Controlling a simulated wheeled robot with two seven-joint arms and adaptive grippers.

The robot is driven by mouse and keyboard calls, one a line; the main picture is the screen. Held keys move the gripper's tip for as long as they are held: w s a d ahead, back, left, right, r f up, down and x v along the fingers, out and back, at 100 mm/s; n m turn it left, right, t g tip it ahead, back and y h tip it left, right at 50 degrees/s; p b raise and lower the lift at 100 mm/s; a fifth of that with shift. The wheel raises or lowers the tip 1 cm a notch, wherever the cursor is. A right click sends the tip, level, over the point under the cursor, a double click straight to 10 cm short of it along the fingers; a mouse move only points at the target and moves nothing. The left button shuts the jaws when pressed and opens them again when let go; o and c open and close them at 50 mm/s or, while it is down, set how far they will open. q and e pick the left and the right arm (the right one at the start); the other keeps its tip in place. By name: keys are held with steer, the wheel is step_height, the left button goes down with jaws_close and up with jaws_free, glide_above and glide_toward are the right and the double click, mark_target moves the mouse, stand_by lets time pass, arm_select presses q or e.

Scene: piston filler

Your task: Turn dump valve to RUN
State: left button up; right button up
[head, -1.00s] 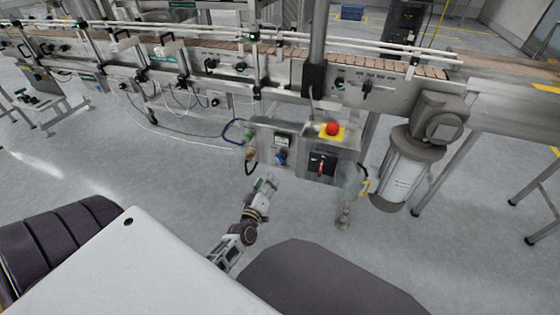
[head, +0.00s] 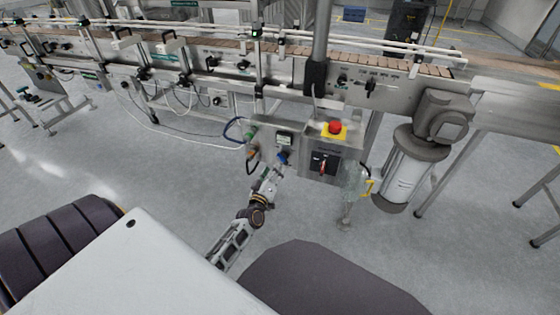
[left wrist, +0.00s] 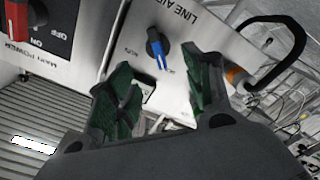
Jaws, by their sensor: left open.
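In the left wrist view the blue handle sits upright in the picture, with small lettering on both sides that is hard to read. In the head view the blue handle (head: 283,158) is on the box's front. My left gripper (left wrist: 163,82) is open, its green-padded fingers on either side of the view just below the handle, apart from it. In the head view my left gripper (head: 270,177) is just below the handle. My right gripper is not in view.
A red emergency button (head: 334,128) on yellow tops the box. A black looped hose (left wrist: 285,45) with an orange fitting (left wrist: 236,74) is to the right.

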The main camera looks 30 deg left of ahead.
mark_target(280, 159)
arm_select(q)
steer(key=shift+b+x, duration=0.3)
steer(key=shift+x, duration=0.95)
steer(key=shift+w+a, duration=0.15)
steer(key=shift+w, duration=0.5)
steer(key=shift+b+x, duration=0.95)
steer(key=shift+x, duration=1.15)
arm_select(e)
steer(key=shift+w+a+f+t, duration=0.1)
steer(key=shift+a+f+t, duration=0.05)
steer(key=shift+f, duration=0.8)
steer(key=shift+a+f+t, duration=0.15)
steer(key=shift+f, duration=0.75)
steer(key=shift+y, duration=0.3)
arm_select(q)
steer(key=c, duration=0.9)
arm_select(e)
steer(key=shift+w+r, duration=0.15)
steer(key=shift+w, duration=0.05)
